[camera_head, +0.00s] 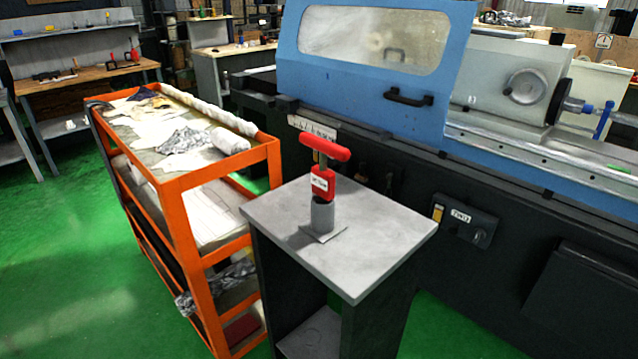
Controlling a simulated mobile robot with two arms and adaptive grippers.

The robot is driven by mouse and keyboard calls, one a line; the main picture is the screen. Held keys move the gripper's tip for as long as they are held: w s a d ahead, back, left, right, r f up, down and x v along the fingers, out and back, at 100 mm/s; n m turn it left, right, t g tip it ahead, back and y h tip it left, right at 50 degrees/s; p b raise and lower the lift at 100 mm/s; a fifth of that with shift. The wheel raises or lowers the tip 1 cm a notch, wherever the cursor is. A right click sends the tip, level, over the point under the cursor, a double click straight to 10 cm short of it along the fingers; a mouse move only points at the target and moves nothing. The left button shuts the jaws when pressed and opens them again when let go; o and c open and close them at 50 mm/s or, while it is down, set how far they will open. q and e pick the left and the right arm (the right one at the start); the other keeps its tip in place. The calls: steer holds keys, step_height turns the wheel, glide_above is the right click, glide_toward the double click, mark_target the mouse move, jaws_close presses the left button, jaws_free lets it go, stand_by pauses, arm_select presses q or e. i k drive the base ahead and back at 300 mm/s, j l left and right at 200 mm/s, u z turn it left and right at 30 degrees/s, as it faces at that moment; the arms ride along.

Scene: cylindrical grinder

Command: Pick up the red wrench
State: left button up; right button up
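The red wrench (323,183) stands upright in a short grey cylindrical holder (322,214) with a square base plate. The holder sits on the grey top of a small dark stand (378,252) in the middle of the camera_head view. The wrench has a red T-shaped handle at its top and a white label on its red body. Its lower end is hidden inside the holder. Neither of my grippers shows in this view.
An orange cart (176,178) with papers and cloths stands close to the left of the stand. A large blue and black grinder (366,92) stands right behind it. Green floor (60,240) is open at the left. A workbench (82,75) is at the far left.

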mark_target(323, 179)
steer(key=z, duration=1.4)
steer(key=i+j, duration=0.15)
steer(key=i, duration=0.15)
steer(key=i+j, duration=0.1)
steer(key=i, duration=0.15)
steer(key=z, duration=0.05)
